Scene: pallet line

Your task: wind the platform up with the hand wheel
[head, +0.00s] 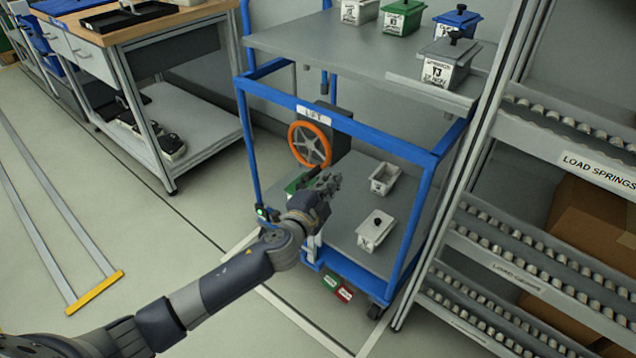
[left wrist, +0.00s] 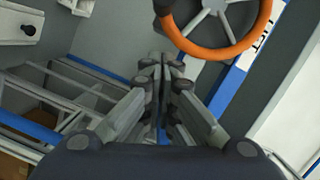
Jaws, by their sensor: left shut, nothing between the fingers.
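The orange-rimmed hand wheel (head: 310,145) with grey spokes is mounted on a dark box under the LIFT label of the blue-framed cart. The wheel also shows at the top of the left wrist view (left wrist: 220,45). The grey platform (head: 335,45) is the cart's upper surface, bearing several lidded boxes. My left gripper (head: 328,182) is shut and empty, just below and right of the wheel in the head view. Its fingers (left wrist: 168,75) are together in the left wrist view, apart from the rim as seen there. My right gripper is in neither view.
A roller rack (head: 560,150) stands close on the right. A workbench (head: 150,30) stands at the left. The floor between is mostly clear.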

